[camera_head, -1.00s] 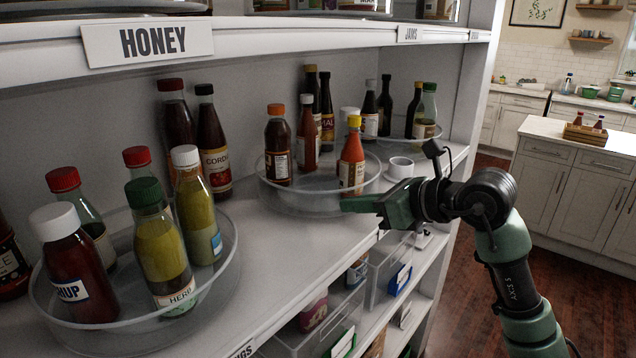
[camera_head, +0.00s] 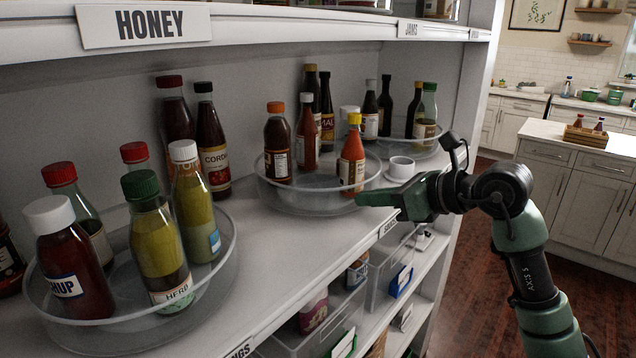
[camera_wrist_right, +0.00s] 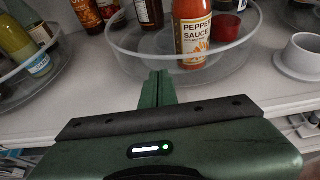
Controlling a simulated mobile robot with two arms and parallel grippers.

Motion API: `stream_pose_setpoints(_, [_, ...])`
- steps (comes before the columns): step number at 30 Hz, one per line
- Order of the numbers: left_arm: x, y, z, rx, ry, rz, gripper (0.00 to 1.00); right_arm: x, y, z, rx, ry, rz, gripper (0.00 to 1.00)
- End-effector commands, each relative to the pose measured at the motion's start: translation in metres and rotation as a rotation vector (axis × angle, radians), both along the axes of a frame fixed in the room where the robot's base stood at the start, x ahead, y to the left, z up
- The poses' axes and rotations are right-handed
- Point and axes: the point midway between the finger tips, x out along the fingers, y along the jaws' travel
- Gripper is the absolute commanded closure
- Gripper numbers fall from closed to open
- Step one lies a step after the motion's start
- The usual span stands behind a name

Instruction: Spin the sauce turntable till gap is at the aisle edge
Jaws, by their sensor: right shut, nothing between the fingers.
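The sauce turntable (camera_head: 300,204) is the clear round tray in the middle of the shelf. It carries an orange-capped dark bottle (camera_head: 278,150), a white-capped sauce bottle (camera_head: 306,140) and a yellow-capped pepper sauce bottle (camera_head: 352,165). The pepper sauce stands close to the front right rim. An empty stretch of tray floor shows at the front, left of it. My right gripper (camera_head: 362,199) is shut and empty, its fingertips at the tray's front right rim. In the right wrist view the fingers (camera_wrist_right: 158,77) point at the rim (camera_wrist_right: 205,78); I cannot tell whether they touch. My left gripper is out of view.
Another turntable (camera_head: 228,250) with several bottles stands at the left, and a third (camera_head: 432,148) further back. A white cup (camera_head: 401,168) on a saucer sits right of the sauce turntable. Clear bins (camera_head: 318,335) fill the shelf below. The aisle floor is clear.

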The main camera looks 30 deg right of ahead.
Motion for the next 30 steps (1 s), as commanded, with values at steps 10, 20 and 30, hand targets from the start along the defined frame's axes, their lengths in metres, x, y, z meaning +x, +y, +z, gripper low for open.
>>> stream_pose_setpoints(10, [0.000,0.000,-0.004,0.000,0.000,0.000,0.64,0.002,-0.009,0.001,0.000,-0.001,0.000,1.00])
stream_pose_setpoints(20, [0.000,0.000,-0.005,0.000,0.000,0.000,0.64,0.004,-0.014,0.000,0.000,0.000,-0.001,1.00])
stream_pose_setpoints(30, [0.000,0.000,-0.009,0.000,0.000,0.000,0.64,0.010,-0.030,0.000,0.000,0.000,-0.001,1.00])
